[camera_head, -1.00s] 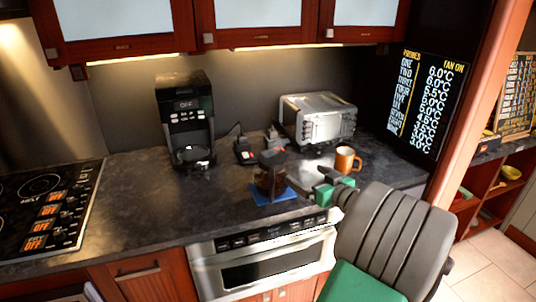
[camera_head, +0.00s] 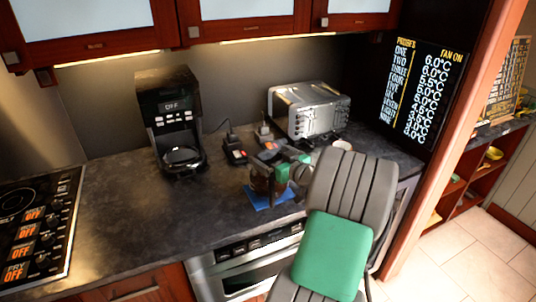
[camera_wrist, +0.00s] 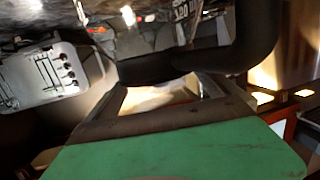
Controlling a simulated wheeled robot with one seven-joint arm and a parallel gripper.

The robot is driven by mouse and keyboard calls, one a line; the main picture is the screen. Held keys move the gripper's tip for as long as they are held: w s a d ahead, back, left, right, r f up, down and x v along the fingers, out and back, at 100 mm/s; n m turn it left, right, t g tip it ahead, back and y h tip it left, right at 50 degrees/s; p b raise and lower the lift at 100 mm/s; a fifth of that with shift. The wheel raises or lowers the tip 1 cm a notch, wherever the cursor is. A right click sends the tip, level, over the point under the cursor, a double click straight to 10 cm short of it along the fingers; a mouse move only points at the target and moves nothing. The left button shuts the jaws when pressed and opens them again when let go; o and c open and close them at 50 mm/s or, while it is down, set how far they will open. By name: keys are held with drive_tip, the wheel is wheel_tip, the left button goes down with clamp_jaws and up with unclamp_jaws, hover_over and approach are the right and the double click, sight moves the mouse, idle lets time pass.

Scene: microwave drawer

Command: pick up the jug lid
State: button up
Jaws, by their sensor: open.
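A dark jug (camera_head: 262,183) stands upright on a blue mat (camera_head: 258,203) on the counter. Its black lid (camera_head: 268,156) is at the jug's top and partly hidden by my gripper. My gripper (camera_head: 277,160) is open at the upper right side of the jug, close to the lid. I cannot tell whether it touches. In the wrist view, the spread fingers (camera_wrist: 168,92) frame a bright patch, with a dark shape just beyond them that I cannot identify for certain.
A black coffee maker (camera_head: 172,120) stands at the left. A silver toaster oven (camera_head: 310,108) stands behind the jug, and it also shows in the wrist view (camera_wrist: 48,72). Small dark devices (camera_head: 236,153) lie behind the jug. The counter left of the jug is clear.

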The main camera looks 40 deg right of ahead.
drive_tip(key=shift+w+f, duration=0.1)
drive_tip(key=shift+w, duration=0.3)
drive_tip(key=shift+c, duration=0.6)
